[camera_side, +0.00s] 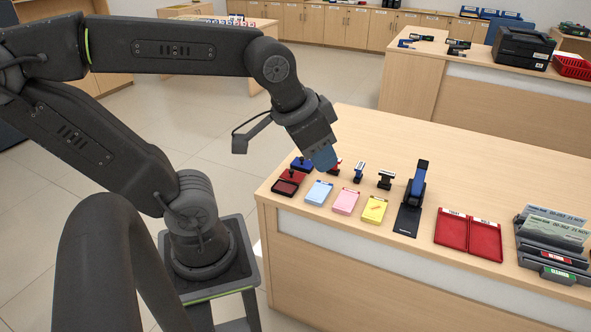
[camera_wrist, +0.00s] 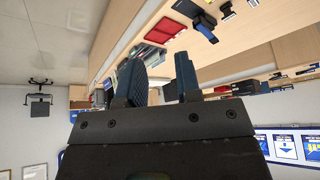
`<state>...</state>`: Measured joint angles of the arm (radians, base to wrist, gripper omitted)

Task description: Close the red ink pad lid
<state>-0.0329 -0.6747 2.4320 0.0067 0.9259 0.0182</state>
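The red ink pad (camera_side: 286,187) lies near the left end of the counter. Its dark red tray faces up, and a red part with a dark knob sits just behind it; the exact angle of the lid is too small to tell. My gripper (camera_side: 325,160) is above the counter, to the right of the red ink pad and higher than it, with blue fingers pointing down. In the wrist view my gripper (camera_wrist: 160,78) has its two fingers apart with nothing between them. I cannot make out the red ink pad in the wrist view.
Small stamps, a stapler (camera_side: 416,188) and red trays (camera_side: 468,234) stand farther right. Bare counter (camera_side: 480,170) lies behind them.

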